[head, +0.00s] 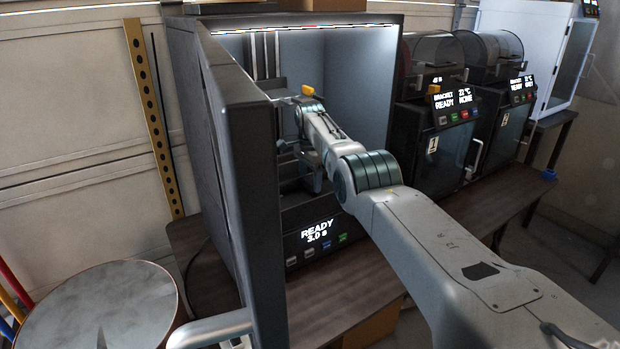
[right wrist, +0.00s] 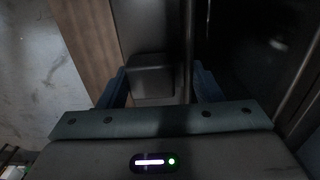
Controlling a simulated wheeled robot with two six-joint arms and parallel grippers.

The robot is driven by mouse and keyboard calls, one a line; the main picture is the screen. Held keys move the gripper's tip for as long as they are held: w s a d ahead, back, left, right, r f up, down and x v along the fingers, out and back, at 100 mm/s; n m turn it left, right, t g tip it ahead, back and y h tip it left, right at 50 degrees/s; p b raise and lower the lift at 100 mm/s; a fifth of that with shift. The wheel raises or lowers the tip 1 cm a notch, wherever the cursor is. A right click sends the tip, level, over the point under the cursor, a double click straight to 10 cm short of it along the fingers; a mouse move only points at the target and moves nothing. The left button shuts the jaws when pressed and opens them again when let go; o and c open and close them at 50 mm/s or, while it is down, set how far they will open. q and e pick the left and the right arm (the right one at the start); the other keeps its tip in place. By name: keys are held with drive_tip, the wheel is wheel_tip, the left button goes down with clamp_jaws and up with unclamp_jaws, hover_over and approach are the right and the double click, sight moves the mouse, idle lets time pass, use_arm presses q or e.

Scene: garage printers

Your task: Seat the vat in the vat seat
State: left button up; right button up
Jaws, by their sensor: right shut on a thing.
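My right gripper (head: 303,162) reaches through the open front of the left printer (head: 355,75), seen in the head view. It is shut on a dark, boxy thing that looks like the vat (right wrist: 152,76), which shows between the two bluish fingers in the dim right wrist view. In the head view the arm and wrist hide most of the held thing. The vat seat inside the printer is not clearly visible behind my arm, so I cannot tell whether the vat touches it. My left gripper is out of view.
The printer's door (head: 245,150) stands open on the left, close beside my arm. A lit panel (head: 318,233) reads READY. More printers (head: 440,120) stand to the right on the wooden bench (head: 345,295). A round table (head: 95,305) is at the lower left.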

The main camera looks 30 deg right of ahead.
drive_tip(key=o, duration=1.3)
drive_tip(key=shift+o, duration=0.2)
drive_tip(key=shift+s, duration=0.1)
drive_tip(key=shift+r, duration=0.35)
wheel_tip(320, 180, up, 8)
drive_tip(key=shift+f+b, duration=0.1)
drive_tip(key=shift+b, duration=0.4)
drive_tip(key=shift+a+r+p, duration=0.1)
drive_tip(key=shift+r+p, duration=0.65)
drive_tip(key=shift+p, duration=0.05)
drive_tip(key=shift+r+p, duration=0.35)
drive_tip(key=shift+r, duration=0.15)
